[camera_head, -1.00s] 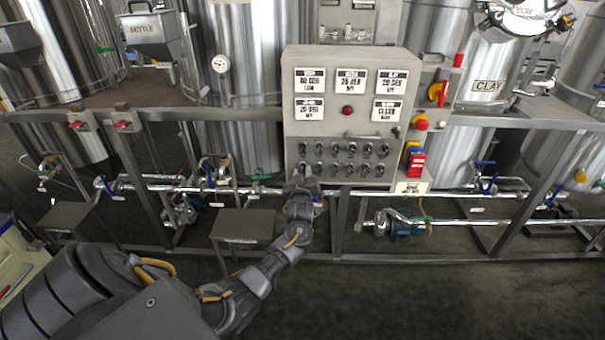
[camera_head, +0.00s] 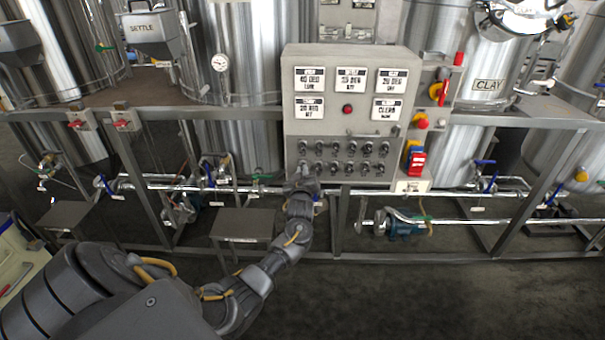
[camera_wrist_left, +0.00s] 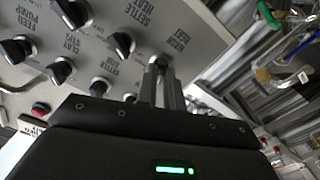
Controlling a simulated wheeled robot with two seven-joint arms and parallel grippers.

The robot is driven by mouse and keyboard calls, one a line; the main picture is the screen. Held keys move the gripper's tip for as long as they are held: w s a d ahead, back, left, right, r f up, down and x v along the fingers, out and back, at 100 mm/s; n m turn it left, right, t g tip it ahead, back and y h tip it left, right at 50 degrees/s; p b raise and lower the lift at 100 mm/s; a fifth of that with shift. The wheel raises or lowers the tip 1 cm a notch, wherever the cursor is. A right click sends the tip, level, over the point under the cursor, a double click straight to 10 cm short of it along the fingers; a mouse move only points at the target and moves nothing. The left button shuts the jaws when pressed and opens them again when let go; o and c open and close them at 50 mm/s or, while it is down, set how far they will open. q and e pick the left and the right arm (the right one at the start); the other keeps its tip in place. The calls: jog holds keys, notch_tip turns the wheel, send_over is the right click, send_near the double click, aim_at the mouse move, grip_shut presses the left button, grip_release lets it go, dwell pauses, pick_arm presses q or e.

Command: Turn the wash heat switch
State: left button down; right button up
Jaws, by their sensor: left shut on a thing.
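The grey control panel (camera_head: 345,125) shows in the head view with two rows of black knobs along its lower part. My left gripper (camera_head: 303,172) is at the panel's lower left corner. In the left wrist view my left gripper (camera_wrist_left: 161,72) is shut on the wash heat switch (camera_wrist_left: 160,60), at the end of the row by the panel's edge. The fingers hide most of this switch, so its angle cannot be told. The settle heat knob (camera_wrist_left: 122,44) is beside it, apart from the fingers. My right gripper is not in view.
Other black knobs (camera_wrist_left: 60,70) are close around the fingers. Red and yellow switches (camera_head: 415,157) are at the panel's right side. A metal frame rail (camera_head: 470,195) and pipes run below. A small grey table (camera_head: 243,224) stands left of my forearm.

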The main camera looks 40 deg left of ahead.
pick_arm(q)
jog(key=shift+n+b, duration=1.55)
jog(key=shift+n, duration=2.25)
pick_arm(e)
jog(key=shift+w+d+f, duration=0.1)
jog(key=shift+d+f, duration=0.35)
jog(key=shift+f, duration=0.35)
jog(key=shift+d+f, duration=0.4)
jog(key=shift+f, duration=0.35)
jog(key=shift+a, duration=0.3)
pick_arm(q)
jog(key=c, duration=1.5)
grip_release()
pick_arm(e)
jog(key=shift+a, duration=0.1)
pick_arm(q)
jog(key=b+v, duration=0.1)
jog(key=v, duration=1)
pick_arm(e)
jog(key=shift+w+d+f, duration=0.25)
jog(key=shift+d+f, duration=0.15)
